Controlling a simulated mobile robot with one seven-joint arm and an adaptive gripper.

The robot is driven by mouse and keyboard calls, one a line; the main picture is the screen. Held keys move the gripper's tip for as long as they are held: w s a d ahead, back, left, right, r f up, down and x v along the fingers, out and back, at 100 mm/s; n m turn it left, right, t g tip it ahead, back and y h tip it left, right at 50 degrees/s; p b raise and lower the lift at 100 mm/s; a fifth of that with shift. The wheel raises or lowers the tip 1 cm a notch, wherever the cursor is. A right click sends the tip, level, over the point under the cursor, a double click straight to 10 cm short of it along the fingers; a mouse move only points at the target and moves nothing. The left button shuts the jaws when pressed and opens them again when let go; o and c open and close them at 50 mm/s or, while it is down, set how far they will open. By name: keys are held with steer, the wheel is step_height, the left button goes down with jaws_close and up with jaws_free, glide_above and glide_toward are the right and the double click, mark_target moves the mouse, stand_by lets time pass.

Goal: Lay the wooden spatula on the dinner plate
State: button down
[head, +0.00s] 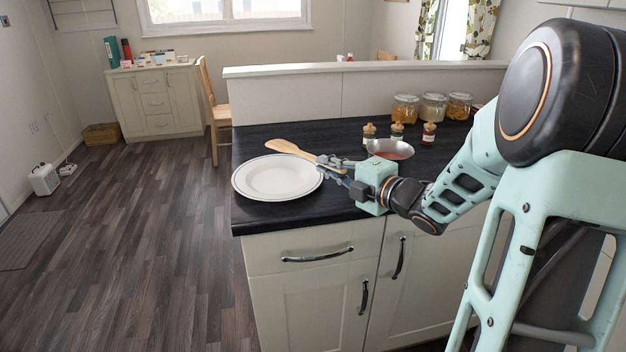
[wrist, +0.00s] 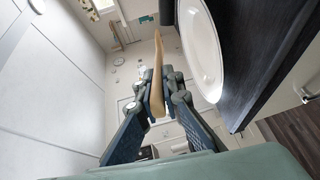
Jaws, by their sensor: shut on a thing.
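The wooden spatula (head: 283,147) is held level by my gripper (head: 327,163), with its broad end pointing left in the head view. It appears just above the far edge of the dinner plate. The dinner plate (head: 278,178) is white with a dark rim line and lies on the black worktop near its left front corner. In the wrist view the spatula (wrist: 158,75) runs up from between the fingers (wrist: 157,93), which are shut on its handle. The plate (wrist: 203,48) shows to its right, apart from it. The far end of the handle is partly hidden by the gripper.
A metal bowl (head: 390,149) with red contents stands right of my gripper. Several small spice jars (head: 397,132) stand behind it, and larger glass jars (head: 433,107) stand along the low partition (head: 290,92). The worktop (head: 262,220) is clear in front of the plate.

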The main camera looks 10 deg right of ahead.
steer(key=shift+n+y, duration=0.3)
steer(key=shift+y, duration=0.1)
steer(key=shift+s+a+f+b, duration=0.15)
steer(key=shift+a+f+b, duration=0.25)
steer(key=shift+f, duration=0.3)
steer(key=shift+s+a+f+b, duration=0.1)
steer(key=shift+a+f+b, duration=0.15)
steer(key=shift+f+b, duration=0.35)
steer(key=shift+s+a+f+b, duration=0.15)
steer(key=shift+a+f+b, duration=0.2)
steer(key=shift+f, duration=0.5)
step_height(320, 180, down, 3)
steer(key=b, duration=0.3)
steer(key=shift+r, duration=0.1)
steer(key=c, duration=2)
jaws_free()
steer(key=shift+s, duration=0.1)
steer(key=v, duration=1.1)
steer(key=shift+s+d+r, duration=0.15)
steer(key=shift+s+d, duration=0.1)
steer(key=shift+s, duration=0.1)
steer(key=shift+w+d, duration=0.1)
